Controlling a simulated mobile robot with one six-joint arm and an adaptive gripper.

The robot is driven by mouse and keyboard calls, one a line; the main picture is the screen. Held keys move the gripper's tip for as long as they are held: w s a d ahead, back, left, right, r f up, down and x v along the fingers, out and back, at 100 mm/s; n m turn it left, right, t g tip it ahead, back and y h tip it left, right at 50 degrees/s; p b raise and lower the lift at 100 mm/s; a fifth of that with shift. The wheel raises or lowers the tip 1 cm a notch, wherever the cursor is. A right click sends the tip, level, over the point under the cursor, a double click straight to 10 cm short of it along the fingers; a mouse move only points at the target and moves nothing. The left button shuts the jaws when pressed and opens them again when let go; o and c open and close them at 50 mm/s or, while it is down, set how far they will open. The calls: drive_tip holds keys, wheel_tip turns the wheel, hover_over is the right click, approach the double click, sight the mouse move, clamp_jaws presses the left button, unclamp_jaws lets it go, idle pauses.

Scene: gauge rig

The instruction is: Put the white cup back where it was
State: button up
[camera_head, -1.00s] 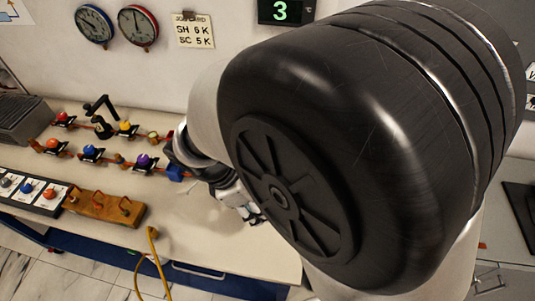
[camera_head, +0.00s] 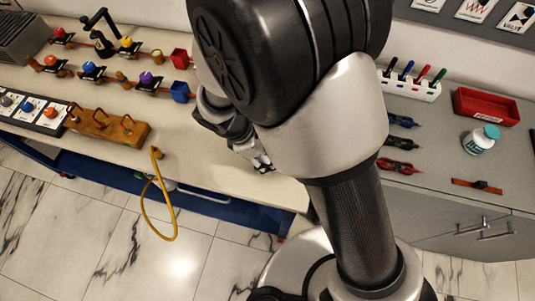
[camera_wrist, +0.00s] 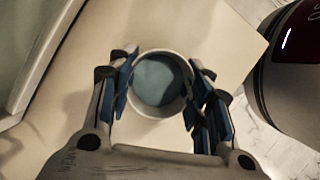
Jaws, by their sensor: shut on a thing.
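The white cup (camera_wrist: 158,113) is seen from above in the wrist view, its round rim facing the camera and its inside blue-grey. I cannot tell whether that is a filling. My gripper (camera_wrist: 159,88) is shut on the cup, with blue-padded fingers on its left and right sides. In the head view my gripper (camera_head: 259,160) is over the front right part of the cream bench (camera_head: 205,165). The cup is hardly discernible there, and whether it touches the bench is unclear.
Left on the bench are a wooden block with hooks (camera_head: 108,127), a red box (camera_head: 180,58) and a blue box (camera_head: 180,92). A yellow hose (camera_head: 145,205) hangs over the front edge.

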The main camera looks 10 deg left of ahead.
drive_tip(key=shift+r, duration=0.1)
drive_tip(key=o, duration=1.1)
drive_tip(key=shift+f, duration=0.2)
drive_tip(key=shift+o, duration=0.2)
drive_tip(key=p+v, duration=0.5)
drive_tip(key=v, duration=0.7)
drive_tip(key=shift+r, duration=0.2)
